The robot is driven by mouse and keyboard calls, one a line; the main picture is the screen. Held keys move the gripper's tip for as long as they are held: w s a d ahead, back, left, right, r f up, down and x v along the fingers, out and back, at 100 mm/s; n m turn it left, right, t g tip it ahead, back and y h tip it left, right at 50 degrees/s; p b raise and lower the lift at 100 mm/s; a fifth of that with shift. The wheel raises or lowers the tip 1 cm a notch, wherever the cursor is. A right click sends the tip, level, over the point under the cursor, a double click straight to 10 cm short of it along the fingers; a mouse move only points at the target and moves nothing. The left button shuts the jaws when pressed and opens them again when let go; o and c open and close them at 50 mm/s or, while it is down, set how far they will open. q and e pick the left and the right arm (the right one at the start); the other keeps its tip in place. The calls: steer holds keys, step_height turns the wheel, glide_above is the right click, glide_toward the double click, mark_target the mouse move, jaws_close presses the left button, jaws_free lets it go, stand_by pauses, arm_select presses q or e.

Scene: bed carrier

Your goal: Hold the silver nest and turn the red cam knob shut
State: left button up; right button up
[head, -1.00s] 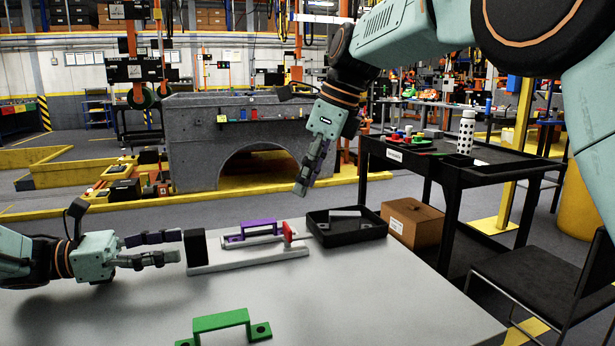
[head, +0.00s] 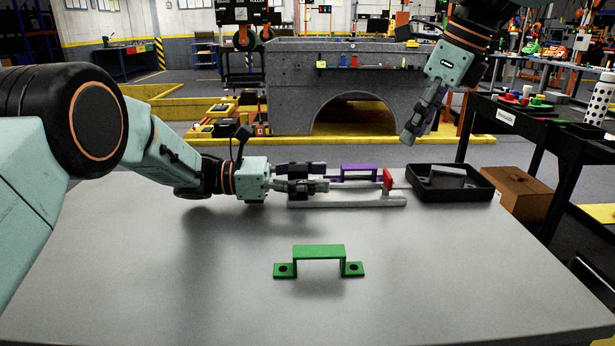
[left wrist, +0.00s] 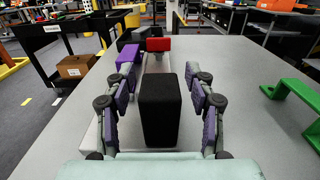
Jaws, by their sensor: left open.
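The silver nest (head: 345,202) lies on the grey table as a long, low base; it also shows in the left wrist view (left wrist: 153,66). A black block (left wrist: 160,110) stands at its near end in that view. The red cam knob (head: 387,180) is at the far right end of the nest, and shows beyond the block in the left wrist view (left wrist: 158,44). My left gripper (head: 325,177) is open, its fingers on either side of the black block with gaps showing. My right gripper (head: 407,137) hangs above the far side of the table, away from the knob; its jaw opening is unclear.
A purple bracket (head: 358,168) is beside the nest. A black tray (head: 450,193) sits right of the knob. A green bracket (head: 319,253) stands on the front of the table (head: 180,280), with free room around it. A brown box and black cart are off to the right.

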arm_select(q)
steer(key=shift+c, duration=0.2)
jaws_close()
arm_select(e)
steer(key=shift+c, duration=0.4)
steer(key=shift+c, duration=1.2)
